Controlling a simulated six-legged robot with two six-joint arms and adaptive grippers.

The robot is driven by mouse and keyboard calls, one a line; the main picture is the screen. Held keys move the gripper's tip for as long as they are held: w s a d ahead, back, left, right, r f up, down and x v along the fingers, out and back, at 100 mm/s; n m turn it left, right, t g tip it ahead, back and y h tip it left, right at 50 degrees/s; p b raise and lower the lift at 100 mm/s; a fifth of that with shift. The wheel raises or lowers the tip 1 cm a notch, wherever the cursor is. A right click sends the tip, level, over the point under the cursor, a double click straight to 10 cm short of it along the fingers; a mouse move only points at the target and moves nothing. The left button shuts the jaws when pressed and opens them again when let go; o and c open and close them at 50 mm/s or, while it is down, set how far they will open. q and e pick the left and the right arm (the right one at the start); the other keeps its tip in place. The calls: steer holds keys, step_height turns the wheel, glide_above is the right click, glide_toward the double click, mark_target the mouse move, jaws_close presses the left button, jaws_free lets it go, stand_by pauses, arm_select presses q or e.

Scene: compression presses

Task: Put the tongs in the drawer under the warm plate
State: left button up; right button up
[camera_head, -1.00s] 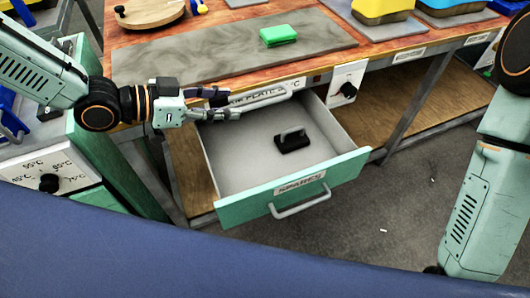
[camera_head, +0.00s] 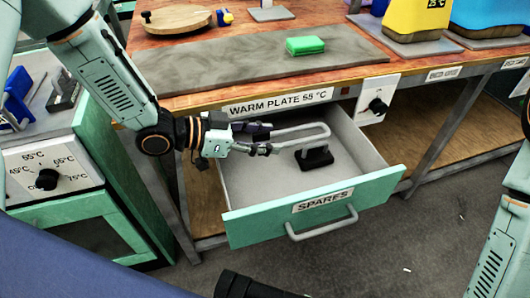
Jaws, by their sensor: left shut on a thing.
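The tongs (camera_head: 326,131) are a pale grey U-shaped bar. My left gripper (camera_head: 268,141) is shut on them and holds them with the bend pointing right. In the picture they lie over the back part of the open drawer (camera_head: 255,225), which has a green front, a grey bar handle and a SPARES label. The drawer is pulled out below the warm plate (camera_head: 230,67), a flat grey slab on the wooden bench, labelled WARM PLATE 55 °C. The tongs' height above the drawer floor is hard to tell.
A black block with a handle (camera_head: 314,159) lies in the drawer. A green block (camera_head: 305,45) sits on the warm plate. A dial panel (camera_head: 377,100) is right of the drawer. A green cabinet (camera_head: 70,205) stands at left. The drawer floor left of the block is clear.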

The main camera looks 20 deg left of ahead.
arm_select(q)
step_height(320, 180, down, 3)
steer(key=shift+f+b, duration=0.2)
steer(key=shift+b, duration=0.6)
steer(key=shift+a, duration=0.1)
steer(key=shift+s+f, duration=0.1)
steer(key=shift+f, duration=0.45)
steer(key=o, duration=1.2)
steer(key=shift+o, duration=0.2)
